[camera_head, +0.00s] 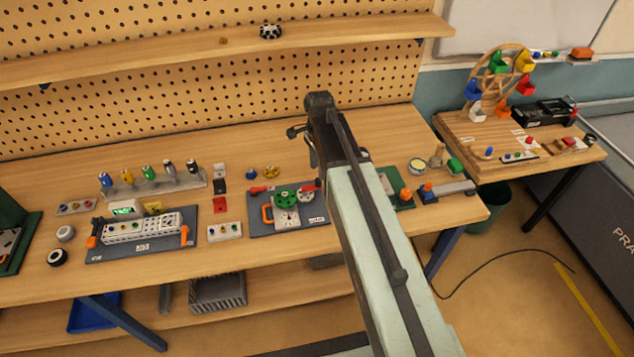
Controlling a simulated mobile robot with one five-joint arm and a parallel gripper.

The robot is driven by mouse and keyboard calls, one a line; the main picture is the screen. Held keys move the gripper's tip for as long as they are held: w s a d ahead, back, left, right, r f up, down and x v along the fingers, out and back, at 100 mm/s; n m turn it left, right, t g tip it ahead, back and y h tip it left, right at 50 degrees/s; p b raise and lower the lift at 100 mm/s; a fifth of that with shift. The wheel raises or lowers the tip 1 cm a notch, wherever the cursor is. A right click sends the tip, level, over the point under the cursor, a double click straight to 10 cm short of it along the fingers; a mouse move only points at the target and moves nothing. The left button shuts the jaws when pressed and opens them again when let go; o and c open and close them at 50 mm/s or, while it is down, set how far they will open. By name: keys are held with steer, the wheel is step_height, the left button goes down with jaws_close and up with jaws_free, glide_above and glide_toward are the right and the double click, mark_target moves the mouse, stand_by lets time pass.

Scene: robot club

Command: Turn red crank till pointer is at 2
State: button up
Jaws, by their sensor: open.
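A dark grey board (262,229) lies on the workbench, left of my arm. It carries a green round wheel (286,198), a white dial plate (287,218) and an orange handle (267,213). A red bar (309,186) lies at the board's upper right, by a small pale dial (306,196). Another red piece (259,189) is at the upper left. I cannot tell which red part is the crank, nor read the pointer or numbers. My gripper (309,148) is open above the bench, beyond the board in the picture, and appears empty. My arm hides the area right of the board.
Left stands a board with a white socket strip (141,229); behind it is a rack (158,187) of coloured cylinders. A small white button box (225,231) lies close left of the dial board. Orange and blue pieces lie right of my arm. A shelf (223,43) runs above.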

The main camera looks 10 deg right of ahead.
mark_target(309, 188)
step_height(309, 188, down, 6)
steer(key=b, duration=0.4)
steer(key=shift+r, duration=0.4)
jaws_close()
